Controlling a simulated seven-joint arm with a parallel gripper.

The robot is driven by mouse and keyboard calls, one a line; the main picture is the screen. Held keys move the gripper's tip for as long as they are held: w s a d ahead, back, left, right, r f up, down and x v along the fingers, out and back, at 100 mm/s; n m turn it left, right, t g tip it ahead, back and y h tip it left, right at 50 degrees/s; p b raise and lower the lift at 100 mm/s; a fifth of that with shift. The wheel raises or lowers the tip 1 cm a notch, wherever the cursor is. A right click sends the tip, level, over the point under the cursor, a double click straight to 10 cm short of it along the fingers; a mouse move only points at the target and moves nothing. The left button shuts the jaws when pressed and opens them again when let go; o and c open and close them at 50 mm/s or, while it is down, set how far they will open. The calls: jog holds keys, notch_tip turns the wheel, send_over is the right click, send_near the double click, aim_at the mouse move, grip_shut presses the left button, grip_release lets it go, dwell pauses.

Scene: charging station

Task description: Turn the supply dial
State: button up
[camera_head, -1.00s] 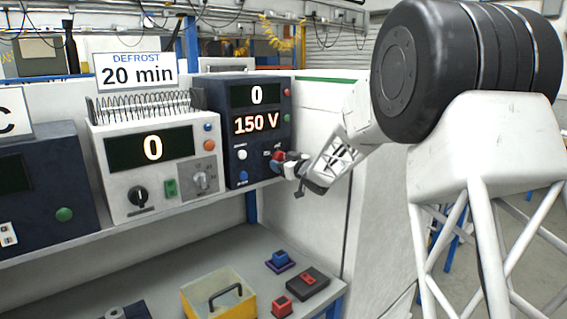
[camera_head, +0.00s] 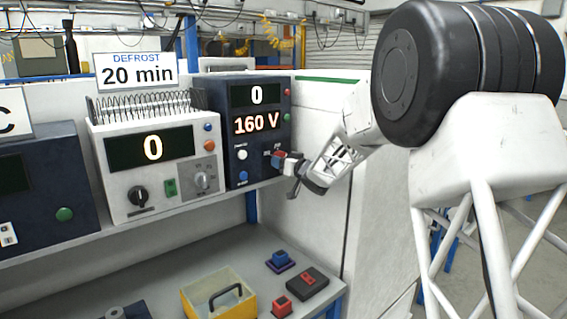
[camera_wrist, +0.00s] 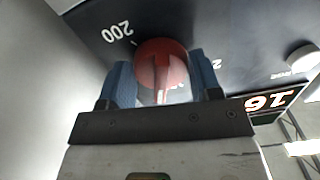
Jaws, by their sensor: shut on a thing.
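The supply unit (camera_head: 238,100) is a dark blue box at the right end of the shelf. Its upper display shows 0 and its lower display (camera_head: 256,124) reads 160 V. The supply dial is a red knob on its front, mostly hidden by my gripper (camera_head: 280,159) in the head view. In the wrist view the red dial (camera_wrist: 161,62) sits between the two blue fingers of my gripper (camera_wrist: 164,82). The fingers are shut on it, one on each side. A "200" mark shows on the panel near the dial.
A white unit (camera_head: 122,180) with a 0 display stands left of the supply unit, under a "DEFROST 20 min" sign (camera_head: 136,70). On the lower shelf are a yellow bin (camera_head: 190,302) and small red and blue blocks. Open space lies below the upper shelf.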

jog(key=shift+m, duration=0.7)
jog(key=o, duration=0.9)
jog(key=shift+o, duration=0.2)
jog(key=shift+s+d, duration=0.1)
jog(key=shift+s, duration=0.05)
jog(key=v, duration=0.7)
jog(key=shift+s+d, duration=0.2)
